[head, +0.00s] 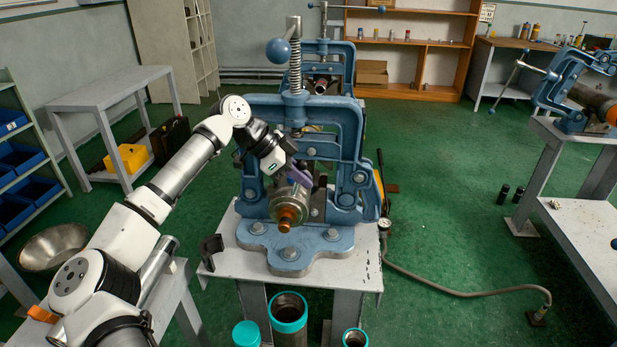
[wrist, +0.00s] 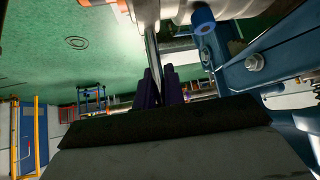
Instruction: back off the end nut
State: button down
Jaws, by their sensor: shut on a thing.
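A blue pipe vise (head: 360,145) stands bolted on a pale bench. A round grey metal fitting (head: 290,194) with a copper-coloured end (head: 287,219) faces forward in its middle; I take this as the end nut's place, but cannot tell the nut's exact outline. My gripper (head: 312,187) reaches in from the left, its purple fingers just above and behind the fitting. In the wrist view, my gripper (wrist: 158,86) is shut on a thin metal bar (wrist: 150,47) that runs up toward a pale round part (wrist: 190,8). Whether the bar joins the nut is hidden.
The vise's blue frame (wrist: 270,60) is close beside the gripper. A dark bracket (head: 211,251) stands at the bench's left edge (head: 225,268). Teal-rimmed pipes (head: 288,312) stand below in front. A hose (head: 440,288) lies on the floor at right. A second vise (head: 327,65) stands behind.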

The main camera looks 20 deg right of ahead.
aim_at(273, 198)
jog(key=w+a+h, duration=0.1)
jog(key=a+g+h+p, duration=0.1)
jog(key=shift+w+a+r+n+h+p, duration=0.3)
jog(key=shift+w+r+h, duration=0.05)
jog(key=shift+r+h, duration=0.05)
jog(key=shift+w+a+f+g+h+p, duration=0.15)
jog(key=shift+w+a+g+h+p, duration=0.2)
jog(key=shift+a+h, duration=0.35)
jog(key=shift+w+a+f+g+h+p, duration=0.1)
jog(key=shift+w+a+g+h+p, duration=0.2)
jog(key=shift+a+h, duration=0.4)
jog(key=shift+d, duration=0.1)
jog(key=c, duration=1.5)
grip_release()
jog(key=shift+d+f, duration=0.15)
jog(key=shift+f, duration=0.05)
jog(key=shift+w+a+r, duration=0.1)
jog(key=shift+w+a, duration=0.1)
jog(key=shift+a, duration=0.4)
jog(key=b+v, duration=0.3)
jog(key=v, duration=0.9)
jog(key=shift+a, duration=0.35)
